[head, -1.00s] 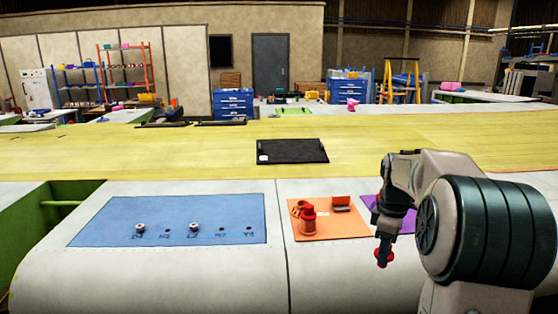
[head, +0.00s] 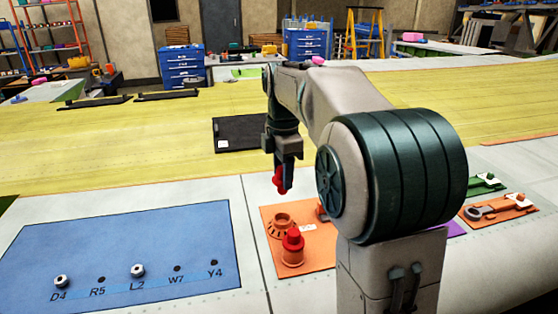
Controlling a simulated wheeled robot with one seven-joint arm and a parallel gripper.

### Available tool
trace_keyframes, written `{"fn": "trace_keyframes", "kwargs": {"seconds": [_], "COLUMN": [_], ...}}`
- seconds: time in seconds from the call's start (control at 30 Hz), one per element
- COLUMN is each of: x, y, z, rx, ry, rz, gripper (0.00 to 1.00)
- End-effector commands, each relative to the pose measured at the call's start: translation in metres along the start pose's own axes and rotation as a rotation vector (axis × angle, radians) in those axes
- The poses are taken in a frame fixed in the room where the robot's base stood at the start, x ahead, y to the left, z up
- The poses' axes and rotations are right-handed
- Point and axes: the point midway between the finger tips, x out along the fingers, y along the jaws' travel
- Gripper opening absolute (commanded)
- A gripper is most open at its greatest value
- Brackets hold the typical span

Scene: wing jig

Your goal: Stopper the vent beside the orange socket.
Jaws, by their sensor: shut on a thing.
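My gripper (head: 281,166) is shut on a red stopper (head: 280,181), which points down above the far left part of the orange panel (head: 318,261). Below it on that panel stands an open orange ring-shaped fitting with a flared, slotted base (head: 281,224); the held stopper is apart from it. Just nearer stands an orange cylindrical fitting (head: 292,257) with a red stopper (head: 292,238) in its top. Another orange part (head: 322,212) is mostly hidden behind my arm. I cannot tell which fitting is the socket and which the vent.
A blue panel (head: 120,245) at left has holes marked D4, R5, L2, W7 and Y4, with metal fittings at D4 and L2. A black tray (head: 238,133) lies behind. Orange and green parts (head: 500,207) lie at right. My arm hides much of the middle.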

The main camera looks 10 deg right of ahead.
Motion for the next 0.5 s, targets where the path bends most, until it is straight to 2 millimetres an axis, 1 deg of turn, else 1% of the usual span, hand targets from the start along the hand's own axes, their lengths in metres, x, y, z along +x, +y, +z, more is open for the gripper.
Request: {"fn": "trace_keyframes", "kwargs": {"seconds": [0.17,0.27,0.5], "x": [0.010,0.019,0.047], "y": [0.000,0.000,0.000], "z": [-0.001,-0.001,0.000], "rx": [-0.003,-0.002,0.001], "ry": [0.000,0.000,0.000], "rz": [0.000,0.001,0.001], "gripper": [0.21,0.21,0.21]}}
